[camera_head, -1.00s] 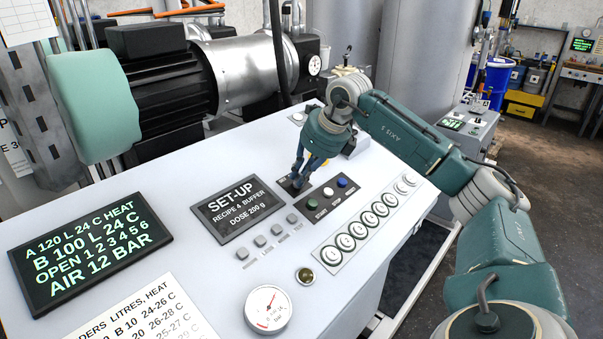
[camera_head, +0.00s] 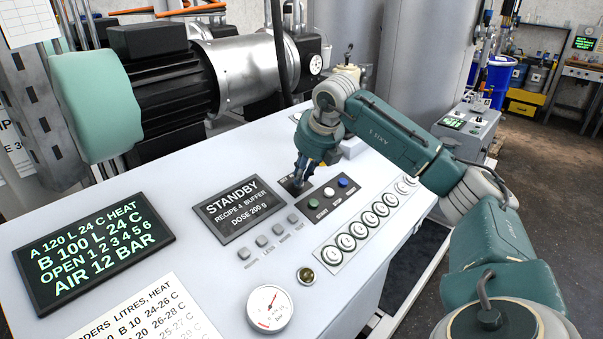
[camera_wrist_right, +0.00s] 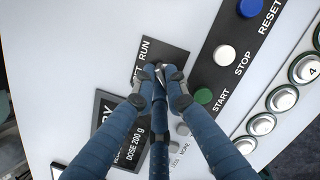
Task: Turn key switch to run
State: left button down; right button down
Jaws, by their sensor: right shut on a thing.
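The key switch plate (camera_wrist_right: 174,56) shows in the right wrist view, with RUN lettered at its upper end and another label beside it, partly covered. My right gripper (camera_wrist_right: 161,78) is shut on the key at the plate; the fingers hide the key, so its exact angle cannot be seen. In the head view my right gripper (camera_head: 299,184) points down onto the same plate, left of the button strip. The dark display (camera_head: 238,209) beside it reads STANDBY, RECIPE 4 BUFFER. My left gripper is not in view.
Close to the fingers are the green START button (camera_wrist_right: 203,96), white STOP button (camera_wrist_right: 225,55) and blue RESET button (camera_wrist_right: 249,7). A row of numbered round buttons (camera_head: 363,225) lies to the right. A pressure gauge (camera_head: 269,308) and a green-text screen (camera_head: 93,252) sit on the panel.

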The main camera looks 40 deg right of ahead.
jog(key=shift+r+m, duration=0.1)
jog(key=shift+m, duration=0.2)
dwell(0.4)
jog(key=c, duration=1.8)
grip_release()
jog(key=shift+o, duration=0.2)
jog(key=v, duration=1.1)
jog(key=shift+r, duration=0.4)
jog(key=shift+s+a, duration=0.1)
jog(key=shift+s, duration=0.1)
